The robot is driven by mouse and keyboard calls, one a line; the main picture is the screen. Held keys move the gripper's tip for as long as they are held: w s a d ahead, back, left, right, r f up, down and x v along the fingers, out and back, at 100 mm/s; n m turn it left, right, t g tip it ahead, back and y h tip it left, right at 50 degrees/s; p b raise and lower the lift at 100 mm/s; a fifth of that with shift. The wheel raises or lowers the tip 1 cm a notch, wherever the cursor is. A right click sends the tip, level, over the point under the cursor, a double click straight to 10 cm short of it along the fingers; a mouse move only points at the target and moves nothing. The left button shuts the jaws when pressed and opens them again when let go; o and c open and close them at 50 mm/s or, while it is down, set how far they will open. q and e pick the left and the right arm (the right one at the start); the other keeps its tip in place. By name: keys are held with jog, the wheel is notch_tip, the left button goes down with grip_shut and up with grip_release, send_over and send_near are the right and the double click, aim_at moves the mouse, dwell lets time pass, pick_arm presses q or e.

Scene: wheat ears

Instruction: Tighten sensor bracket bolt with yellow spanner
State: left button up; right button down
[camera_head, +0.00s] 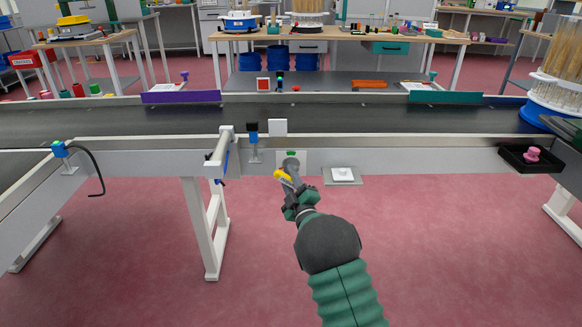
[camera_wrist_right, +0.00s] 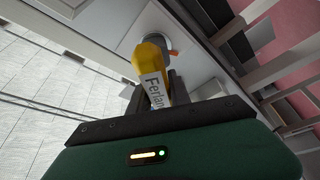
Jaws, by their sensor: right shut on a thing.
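My right gripper (camera_head: 290,190) is shut on the yellow spanner (camera_head: 282,175) in front of the conveyor's side rail. In the right wrist view the spanner's yellow head (camera_wrist_right: 151,58) reaches a round grey part (camera_wrist_right: 153,42) on the white rail, with an orange tip beside it. Its pale handle with dark lettering (camera_wrist_right: 155,90) sits between the fingers (camera_wrist_right: 160,92). Whether the jaw is around the bolt is hidden. In the head view a grey cylindrical part (camera_head: 291,165) with a green top stands just beyond the spanner. My left gripper is not in view.
A black-and-blue sensor (camera_head: 253,131) on a post and a white plate (camera_head: 278,127) stand at the conveyor edge. A blue sensor with a loose cable (camera_head: 60,149) is at left. The conveyor belt (camera_head: 350,118) is clear.

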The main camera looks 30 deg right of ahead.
jog(key=shift+m+h+b, duration=0.4)
jog(key=shift+m+b, duration=0.3)
jog(key=shift+m, duration=0.1)
jog(key=shift+m+b, duration=0.3)
jog(key=shift+m, duration=0.3)
jog(key=shift+r+t, duration=0.1)
jog(key=shift+t, duration=0.2)
jog(key=shift+d+m+h+b, duration=0.1)
jog(key=shift+m+h+b, duration=0.55)
jog(key=shift+m, duration=0.25)
jog(key=shift+m+h+b, duration=0.3)
jog(key=shift+m+h, duration=0.05)
jog(key=shift+m, duration=0.35)
jog(key=shift+r, duration=0.1)
